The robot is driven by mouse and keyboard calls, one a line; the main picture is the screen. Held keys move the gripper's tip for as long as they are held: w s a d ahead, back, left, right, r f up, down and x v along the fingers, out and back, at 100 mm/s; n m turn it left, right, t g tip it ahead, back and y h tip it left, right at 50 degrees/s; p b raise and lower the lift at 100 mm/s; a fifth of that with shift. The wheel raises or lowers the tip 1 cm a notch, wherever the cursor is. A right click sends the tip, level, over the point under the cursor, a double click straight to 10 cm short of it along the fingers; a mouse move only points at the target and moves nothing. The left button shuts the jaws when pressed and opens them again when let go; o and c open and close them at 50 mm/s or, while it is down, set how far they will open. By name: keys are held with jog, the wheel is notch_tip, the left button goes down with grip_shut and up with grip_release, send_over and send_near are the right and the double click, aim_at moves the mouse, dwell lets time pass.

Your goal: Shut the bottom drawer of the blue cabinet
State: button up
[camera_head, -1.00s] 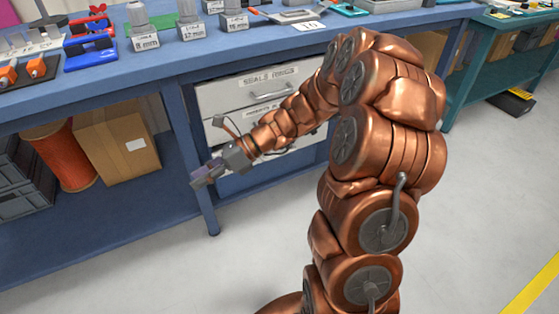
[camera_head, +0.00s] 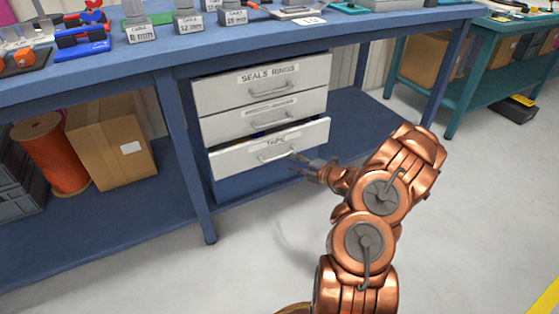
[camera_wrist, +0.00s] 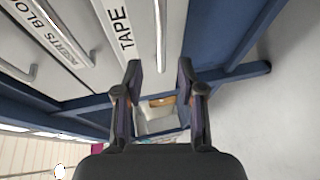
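The bottom drawer (camera_head: 236,162), with a white front labelled TAPE and a bar handle (camera_head: 277,155), stands partly pulled out of the blue cabinet (camera_head: 240,184). Coloured contents show in the gap above its front. My gripper (camera_head: 301,164) is in front of the drawer, by the right part of its front. In the wrist view my gripper (camera_wrist: 158,75) has its two fingers apart with nothing between them. The drawer front (camera_wrist: 112,50) and its handle show there beyond the fingers, turned sideways. I cannot tell whether the gripper touches the drawer.
The top drawer (camera_head: 225,92) and middle drawer (camera_head: 220,124) look shut. A bench leg (camera_head: 180,150) stands left of the drawers. A cardboard box (camera_head: 110,145) and an orange reel (camera_head: 48,155) sit on the shelf at left. The floor in front is clear.

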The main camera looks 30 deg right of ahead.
aim_at(279, 158)
jog(key=shift+b+x, duration=1.1)
jog(key=shift+x, duration=2.75)
jog(key=shift+f, duration=0.15)
grip_shut()
